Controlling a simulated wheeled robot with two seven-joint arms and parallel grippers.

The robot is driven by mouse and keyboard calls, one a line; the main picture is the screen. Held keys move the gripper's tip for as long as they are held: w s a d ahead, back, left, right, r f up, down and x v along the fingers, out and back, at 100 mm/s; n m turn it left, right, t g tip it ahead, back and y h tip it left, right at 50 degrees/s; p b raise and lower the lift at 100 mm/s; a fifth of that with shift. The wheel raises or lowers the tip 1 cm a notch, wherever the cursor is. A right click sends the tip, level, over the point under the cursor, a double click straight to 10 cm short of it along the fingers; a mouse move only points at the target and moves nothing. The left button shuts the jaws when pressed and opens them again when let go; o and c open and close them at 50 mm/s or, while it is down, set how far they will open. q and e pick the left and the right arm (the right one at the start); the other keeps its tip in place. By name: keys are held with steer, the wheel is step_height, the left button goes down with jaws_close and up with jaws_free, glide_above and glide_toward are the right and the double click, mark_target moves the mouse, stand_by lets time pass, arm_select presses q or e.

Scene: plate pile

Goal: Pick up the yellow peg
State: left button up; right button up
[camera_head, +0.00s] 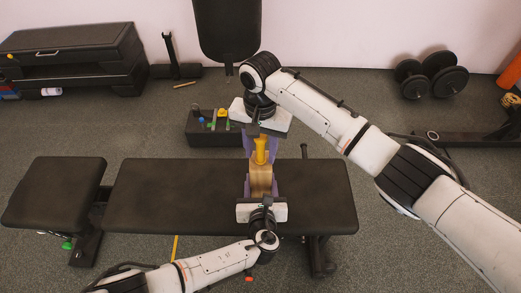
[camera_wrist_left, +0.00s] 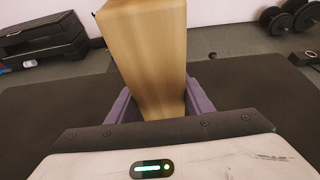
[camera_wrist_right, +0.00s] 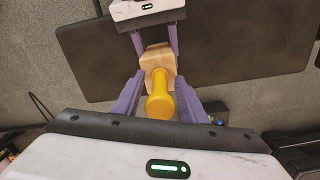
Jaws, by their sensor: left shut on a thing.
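The yellow peg (camera_head: 261,151) stands in the end of a light wooden block (camera_head: 261,180), above the black bench. The peg shows end-on in the right wrist view (camera_wrist_right: 160,100), with the block (camera_wrist_right: 157,60) behind it. My left gripper (camera_head: 261,186) is shut on the block, its purple fingers on both sides; the block fills the middle of the left wrist view (camera_wrist_left: 150,60). My right gripper (camera_head: 260,147) is open, with its purple fingers on either side of the peg. Small gaps seem to show between fingers and peg in the right wrist view (camera_wrist_right: 160,85).
The black bench (camera_head: 170,195) lies below both grippers. A dark box (camera_head: 203,138) with small coloured items stands behind it. Dumbbells (camera_head: 446,80) lie at the back right and a black step platform (camera_head: 75,50) at the back left. The bench's left part is clear.

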arm_select(q)
steer(key=shift+r, duration=0.1)
arm_select(e)
steer(key=shift+f, duration=0.1)
steer(key=shift+c, duration=0.4)
jaws_close()
step_height(320, 180, up, 10)
steer(key=shift+r, duration=0.1)
arm_select(q)
steer(key=o, duration=1.5)
steer(key=shift+v, duration=3.75)
